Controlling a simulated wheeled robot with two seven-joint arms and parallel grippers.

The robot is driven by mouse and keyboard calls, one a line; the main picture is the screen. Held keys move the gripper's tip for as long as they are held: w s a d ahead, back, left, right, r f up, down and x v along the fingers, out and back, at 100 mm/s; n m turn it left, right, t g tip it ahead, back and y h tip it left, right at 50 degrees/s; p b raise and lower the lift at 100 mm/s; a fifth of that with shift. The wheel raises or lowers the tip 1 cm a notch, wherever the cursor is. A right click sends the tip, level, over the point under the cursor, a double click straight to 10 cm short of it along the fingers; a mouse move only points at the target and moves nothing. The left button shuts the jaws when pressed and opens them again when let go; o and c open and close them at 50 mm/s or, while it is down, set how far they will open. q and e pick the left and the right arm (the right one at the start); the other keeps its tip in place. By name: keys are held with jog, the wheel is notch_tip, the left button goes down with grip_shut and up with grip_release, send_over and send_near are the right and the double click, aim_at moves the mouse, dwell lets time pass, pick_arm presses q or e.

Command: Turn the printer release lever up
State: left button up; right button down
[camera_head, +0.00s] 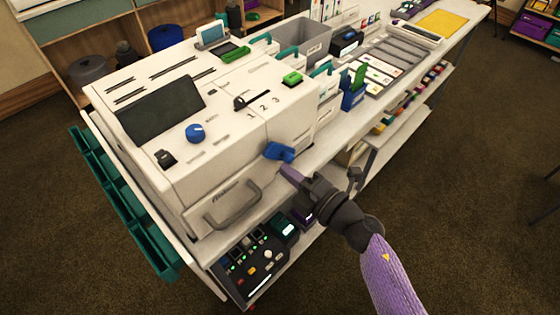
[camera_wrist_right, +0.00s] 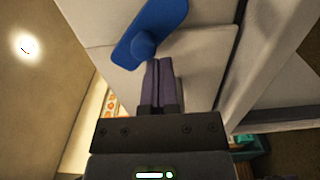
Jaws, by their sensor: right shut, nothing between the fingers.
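The large white printer (camera_head: 205,110) stands on the near end of the long counter. Its blue release lever (camera_head: 280,152) sits on the front face near the right corner; it also shows in the right wrist view (camera_wrist_right: 150,30), lying at a slant. My right gripper (camera_head: 285,170) is shut and empty, with its purple fingertips just below the lever. In the right wrist view the fingertips (camera_wrist_right: 158,62) are close under the lever's round hub; I cannot tell if they touch it. My left gripper is not in view.
A grey handle (camera_head: 232,207) juts from the printer's front, left of the lever. A dark control panel (camera_head: 252,262) sits on the shelf below. Green bins (camera_head: 125,205) hang on the left side. A blue holder (camera_head: 353,95) stands on the counter to the right. The floor in front is clear.

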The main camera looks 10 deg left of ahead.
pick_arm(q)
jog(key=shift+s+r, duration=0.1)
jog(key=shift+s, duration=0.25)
pick_arm(e)
jog(key=shift+w+d+r+p, duration=0.2)
jog(key=shift+r+p, duration=0.25)
jog(key=shift+r, duration=0.15)
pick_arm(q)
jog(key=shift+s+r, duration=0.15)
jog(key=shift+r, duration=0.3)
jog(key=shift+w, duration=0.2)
